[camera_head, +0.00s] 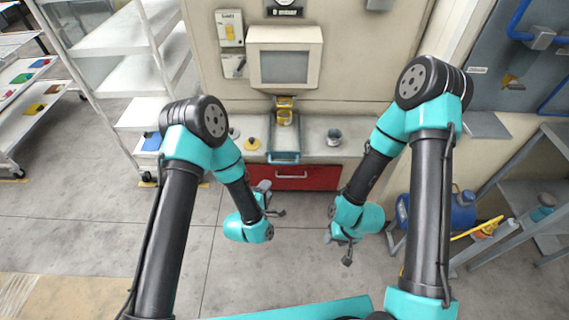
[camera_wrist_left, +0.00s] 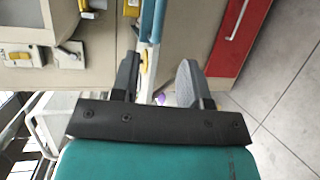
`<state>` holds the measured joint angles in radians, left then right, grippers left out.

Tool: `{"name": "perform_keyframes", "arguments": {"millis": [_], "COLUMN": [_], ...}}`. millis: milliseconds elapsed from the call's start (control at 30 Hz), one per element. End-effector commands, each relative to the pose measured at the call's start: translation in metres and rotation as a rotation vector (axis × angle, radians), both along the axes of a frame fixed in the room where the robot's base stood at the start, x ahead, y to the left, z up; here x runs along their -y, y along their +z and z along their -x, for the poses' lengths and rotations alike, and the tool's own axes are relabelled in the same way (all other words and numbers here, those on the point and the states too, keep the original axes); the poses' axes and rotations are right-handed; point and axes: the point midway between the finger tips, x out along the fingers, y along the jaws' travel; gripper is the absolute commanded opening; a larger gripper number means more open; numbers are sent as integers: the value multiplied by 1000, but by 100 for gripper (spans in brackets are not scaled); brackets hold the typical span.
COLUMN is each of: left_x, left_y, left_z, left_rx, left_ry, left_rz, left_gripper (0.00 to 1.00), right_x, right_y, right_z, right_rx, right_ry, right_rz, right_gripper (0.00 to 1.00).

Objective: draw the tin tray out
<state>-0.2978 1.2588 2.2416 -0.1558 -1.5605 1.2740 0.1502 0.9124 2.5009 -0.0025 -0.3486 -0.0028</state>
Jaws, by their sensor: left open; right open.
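A narrow blue-grey tray (camera_head: 284,138) that looks like the tin tray lies on the counter under the machine, with a teal bar across its front end at the counter edge. In the left wrist view a blue strip (camera_wrist_left: 152,22), seemingly the tray's front, lies beyond the fingers. My left gripper (camera_head: 275,199) is open and empty, in front of and below the counter, apart from the tray. Its spread fingers also show in the left wrist view (camera_wrist_left: 158,82). My right gripper (camera_head: 338,238) is open and empty, further right and lower, away from the tray.
A yellow part (camera_head: 284,112) sits at the tray's back end. A yellow-topped item (camera_head: 252,144) and a dark round container (camera_head: 334,137) flank the tray. A red drawer (camera_head: 310,178) is below. Shelving (camera_head: 130,70) is left; a blue canister (camera_head: 462,208) is right. The floor between is clear.

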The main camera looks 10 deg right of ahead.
Motion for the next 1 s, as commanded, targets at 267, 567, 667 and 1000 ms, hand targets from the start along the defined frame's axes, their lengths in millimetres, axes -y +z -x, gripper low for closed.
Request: {"name": "perform_keyframes", "arguments": {"millis": [267,567,667,1000], "left_x": [16,42,51,78], "left_y": [-5,-15,-19,-29], "left_z": [-26,-68,-82,-126], "left_rx": [2,4,2,1], "left_ry": [1,0,0,0], "left_rz": [0,0,-1,0], "left_gripper": [42,42,42,42], "right_x": [0,0,0,0], "right_y": [0,0,0,0], "right_z": [0,0,0,0], "right_rx": [0,0,0,0], "right_ry": [0,0,0,0], "right_rz": [0,0,0,0], "right_gripper": [43,43,43,43]}}
